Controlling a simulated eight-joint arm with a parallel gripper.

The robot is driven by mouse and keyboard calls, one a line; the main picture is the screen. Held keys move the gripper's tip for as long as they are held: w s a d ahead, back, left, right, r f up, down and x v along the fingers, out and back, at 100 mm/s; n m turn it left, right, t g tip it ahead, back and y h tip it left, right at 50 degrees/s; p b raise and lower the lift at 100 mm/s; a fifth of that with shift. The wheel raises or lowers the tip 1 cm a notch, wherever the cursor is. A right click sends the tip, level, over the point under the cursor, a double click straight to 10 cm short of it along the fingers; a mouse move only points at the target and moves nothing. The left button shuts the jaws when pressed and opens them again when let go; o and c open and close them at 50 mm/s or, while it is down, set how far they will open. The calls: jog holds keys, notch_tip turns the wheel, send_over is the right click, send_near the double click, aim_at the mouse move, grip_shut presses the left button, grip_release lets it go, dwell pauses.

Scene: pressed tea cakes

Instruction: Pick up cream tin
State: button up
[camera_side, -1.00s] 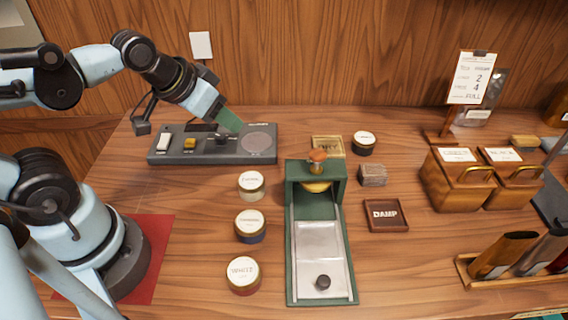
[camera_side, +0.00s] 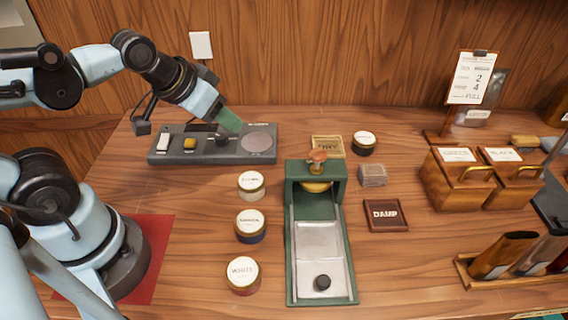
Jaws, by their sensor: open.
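The cream tin (camera_side: 251,186) is a small round tin with a cream body, a gold rim and a white label. It stands upright on the wooden table, left of the green press, at the back of a column of three tins. My gripper (camera_side: 230,121) is open, with green fingers, above the grey control panel. It is up and to the left of the cream tin in the picture, apart from it. Nothing shows between the fingers, which are seen nearly side-on.
A blue tin (camera_side: 250,226) and a red tin (camera_side: 243,275) stand in front of the cream tin. The green press (camera_side: 290,245) is to its right, the grey panel (camera_side: 200,157) behind it. A dark tin (camera_side: 364,143) stands farther back right. Bare table lies to its left.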

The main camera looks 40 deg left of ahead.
jog(key=o, duration=0.9)
jog(key=shift+c, duration=0.2)
jog(key=n+g, duration=0.7)
jog(key=n, duration=0.9)
send_over(251, 180)
notch_tip(251, 180, down, 2)
jog(key=shift+f, duration=5.8)
